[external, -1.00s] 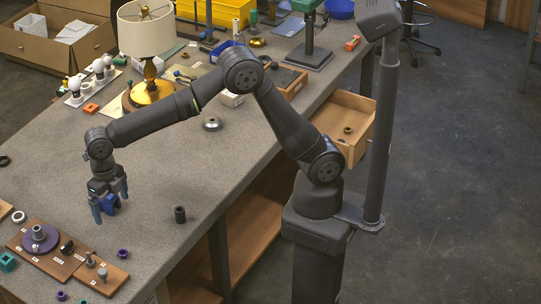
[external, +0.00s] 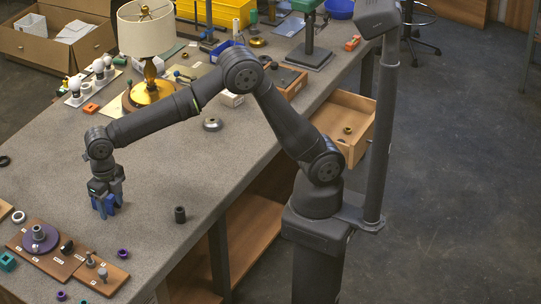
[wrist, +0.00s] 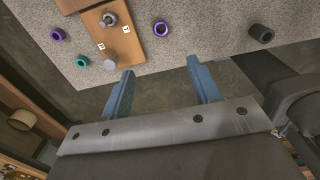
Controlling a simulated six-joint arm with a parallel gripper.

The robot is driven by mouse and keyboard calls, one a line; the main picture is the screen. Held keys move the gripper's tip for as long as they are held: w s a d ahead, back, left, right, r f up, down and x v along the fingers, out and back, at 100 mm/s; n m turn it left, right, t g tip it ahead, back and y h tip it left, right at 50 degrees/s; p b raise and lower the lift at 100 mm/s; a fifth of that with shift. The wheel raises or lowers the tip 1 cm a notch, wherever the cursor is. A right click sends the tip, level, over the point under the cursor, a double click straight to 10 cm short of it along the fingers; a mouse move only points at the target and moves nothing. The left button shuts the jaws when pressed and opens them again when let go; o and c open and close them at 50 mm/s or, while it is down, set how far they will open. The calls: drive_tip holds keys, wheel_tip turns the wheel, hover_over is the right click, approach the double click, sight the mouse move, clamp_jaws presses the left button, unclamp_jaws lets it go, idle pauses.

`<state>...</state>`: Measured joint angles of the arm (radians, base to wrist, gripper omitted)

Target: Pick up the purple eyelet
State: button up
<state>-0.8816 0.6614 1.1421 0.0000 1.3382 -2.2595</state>
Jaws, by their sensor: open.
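Two small purple eyelets show. One purple eyelet (external: 123,253) lies on the grey tabletop just beside the brown board (external: 60,262); in the wrist view it shows (wrist: 160,28) beyond my fingertips, roughly in line with the gap between them. Another purple eyelet (external: 62,295) lies nearer the front of the table, and at upper left in the wrist view (wrist: 57,35). My gripper (external: 107,211) has blue fingers pointing down above the table, behind the board and apart from both eyelets. In the wrist view my gripper (wrist: 160,68) is open with nothing between its fingers.
A dark cylinder (external: 180,214) stands right of my gripper. A purple disc with a grey ring (external: 40,239) and small metal parts sit on the board. A teal part (external: 7,262) lies at far left. The lamp (external: 151,70) stands farther back. Tabletop around my gripper is clear.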

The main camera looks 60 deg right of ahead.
idle(0.3)
drive_tip(key=m, duration=1.8)
hover_over(123, 252)
drive_tip(key=f, duration=1.2)
drive_tip(key=shift+s+a+f, duration=0.1)
drive_tip(key=shift+s+f, duration=0.1)
drive_tip(key=shift+f, duration=0.05)
drive_tip(key=shift+w+f, duration=0.2)
drive_tip(key=shift+f, duration=2.45)
drive_tip(key=c, duration=1.1)
drive_tip(key=shift+o, duration=0.2)
drive_tip(key=shift+r, duration=0.1)
